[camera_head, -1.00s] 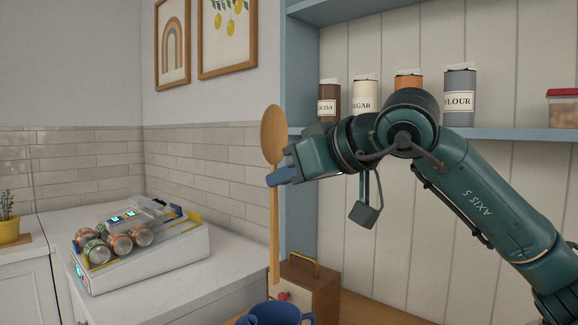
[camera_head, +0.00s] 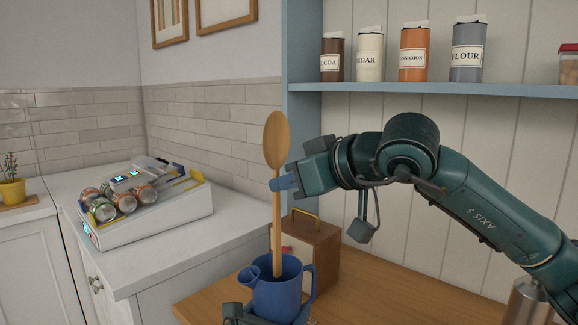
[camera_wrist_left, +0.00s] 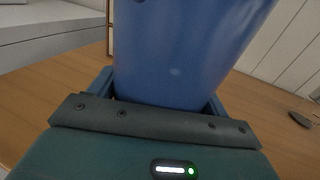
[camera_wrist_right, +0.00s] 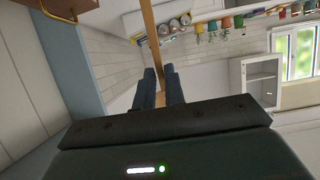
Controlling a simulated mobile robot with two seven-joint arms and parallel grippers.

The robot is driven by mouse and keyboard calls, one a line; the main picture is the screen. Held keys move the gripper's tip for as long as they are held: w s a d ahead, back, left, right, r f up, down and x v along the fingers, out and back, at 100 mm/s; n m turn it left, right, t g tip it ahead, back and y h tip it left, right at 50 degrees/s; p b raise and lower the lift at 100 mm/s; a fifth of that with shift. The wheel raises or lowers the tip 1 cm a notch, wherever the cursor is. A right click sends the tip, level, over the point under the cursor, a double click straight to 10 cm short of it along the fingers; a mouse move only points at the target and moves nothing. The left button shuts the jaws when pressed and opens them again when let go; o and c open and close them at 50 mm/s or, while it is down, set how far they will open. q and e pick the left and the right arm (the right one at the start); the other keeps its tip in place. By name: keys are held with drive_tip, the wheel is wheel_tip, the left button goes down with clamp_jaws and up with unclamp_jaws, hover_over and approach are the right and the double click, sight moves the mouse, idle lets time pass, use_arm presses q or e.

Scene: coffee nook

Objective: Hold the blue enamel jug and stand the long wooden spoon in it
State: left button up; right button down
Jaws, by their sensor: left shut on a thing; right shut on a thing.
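The blue enamel jug (camera_head: 277,302) stands upright low in the head view, its spout to the left and its handle to the right. My left gripper (camera_head: 240,314) is shut on it; the jug's blue wall (camera_wrist_left: 190,50) fills the space between the jaws in the left wrist view. The long wooden spoon (camera_head: 277,143) is upright, bowl up. My right gripper (camera_head: 283,184) is shut on its handle, which also shows in the right wrist view (camera_wrist_right: 150,30). The spoon's lower end shows within the jug's mouth; how deep it reaches is hard to tell.
A wooden box with a brass handle (camera_head: 312,240) stands right behind the jug on the wooden counter (camera_head: 375,290). A white can rack (camera_head: 150,215) is on the left counter. Canisters line the blue shelf (camera_head: 430,90). A metal cylinder (camera_head: 528,303) stands at the right.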

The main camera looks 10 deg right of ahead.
drive_tip(key=shift+f, duration=3.55)
drive_tip(key=c, duration=1.4)
unclamp_jaws()
approach(279, 225)
drive_tip(key=shift+s, duration=0.1)
